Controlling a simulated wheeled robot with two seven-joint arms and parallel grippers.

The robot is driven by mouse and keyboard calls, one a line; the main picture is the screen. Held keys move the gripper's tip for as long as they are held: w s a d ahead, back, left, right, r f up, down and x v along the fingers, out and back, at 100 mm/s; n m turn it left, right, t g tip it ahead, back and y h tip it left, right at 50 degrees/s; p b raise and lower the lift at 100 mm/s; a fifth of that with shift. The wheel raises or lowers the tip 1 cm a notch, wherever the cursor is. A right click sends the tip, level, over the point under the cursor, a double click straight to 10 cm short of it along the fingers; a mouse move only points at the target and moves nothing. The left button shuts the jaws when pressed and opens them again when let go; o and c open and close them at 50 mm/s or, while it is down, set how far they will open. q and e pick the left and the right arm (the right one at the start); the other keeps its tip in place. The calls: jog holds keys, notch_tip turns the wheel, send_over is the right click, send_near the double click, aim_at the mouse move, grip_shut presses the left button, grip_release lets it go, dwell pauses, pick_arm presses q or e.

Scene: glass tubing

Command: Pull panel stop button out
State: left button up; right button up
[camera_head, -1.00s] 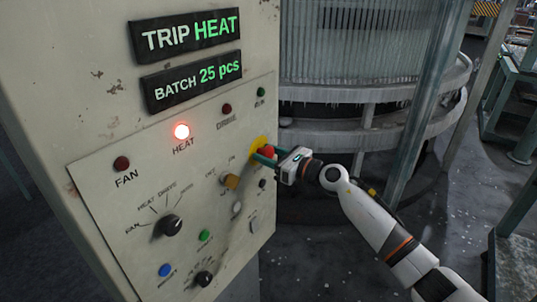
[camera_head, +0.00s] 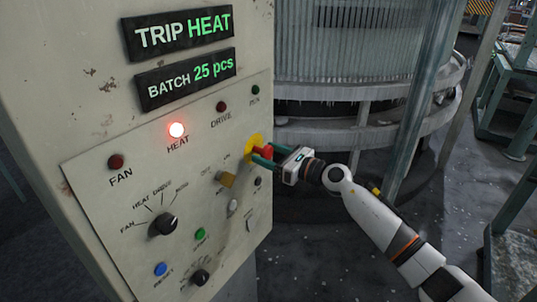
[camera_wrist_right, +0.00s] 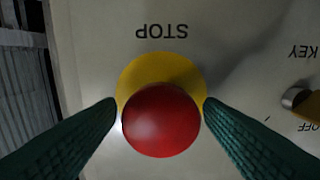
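The red stop button (camera_head: 266,153) sits on a yellow disc (camera_head: 253,143) at the right edge of the panel. In the right wrist view the red button (camera_wrist_right: 160,120) is round and centred under the upside-down word STOP, with the yellow disc (camera_wrist_right: 160,66) behind it. My right gripper (camera_head: 259,152) is at the button, its two green fingers on either side of it. In the right wrist view the fingers of this gripper (camera_wrist_right: 161,100) straddle the button with narrow gaps, so it looks open. My left gripper is not in view.
The control panel (camera_head: 105,210) carries knobs, coloured buttons and a red-lit HEAT lamp (camera_head: 177,130). Signs above read TRIP HEAT (camera_head: 183,29) and BATCH 25 pcs. A key switch (camera_wrist_right: 296,98) is beside the stop button. A round machine (camera_head: 345,90) stands behind my right arm.

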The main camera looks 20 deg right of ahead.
jog(key=shift+s+d+f, duration=0.15)
jog(key=shift+s+d, duration=0.05)
jog(key=b+v, duration=0.5)
jog(key=v, duration=0.6)
jog(key=shift+s, duration=0.2)
jog(key=shift+d, duration=0.15)
